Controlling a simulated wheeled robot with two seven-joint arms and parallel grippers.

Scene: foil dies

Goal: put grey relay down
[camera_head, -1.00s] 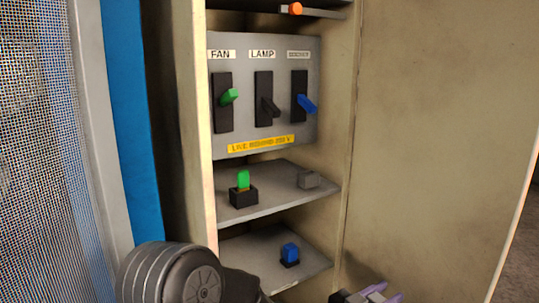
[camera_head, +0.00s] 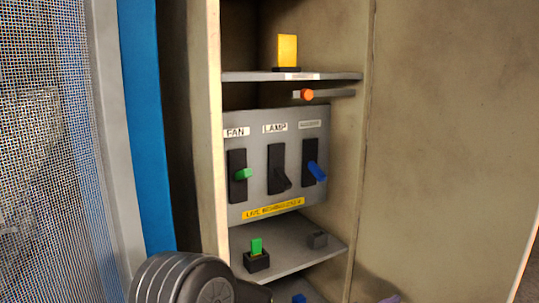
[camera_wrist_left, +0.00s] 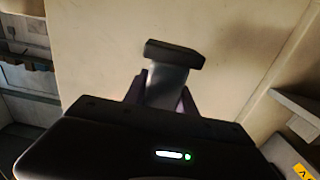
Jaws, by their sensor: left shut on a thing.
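The grey relay (camera_wrist_left: 168,80), a grey body with a dark, wider end piece, is held in my left gripper (camera_wrist_left: 161,95) in the left wrist view. The purple fingers are shut on its two sides, and the dark end points away from the gripper. A plain pale wall lies behind it. In the head view only a purple bit of the left gripper (camera_head: 390,299) shows at the bottom edge, and the relay is out of frame. My right gripper is not in view.
The open cabinet has a yellow block (camera_head: 287,50) on its top shelf (camera_head: 245,76).

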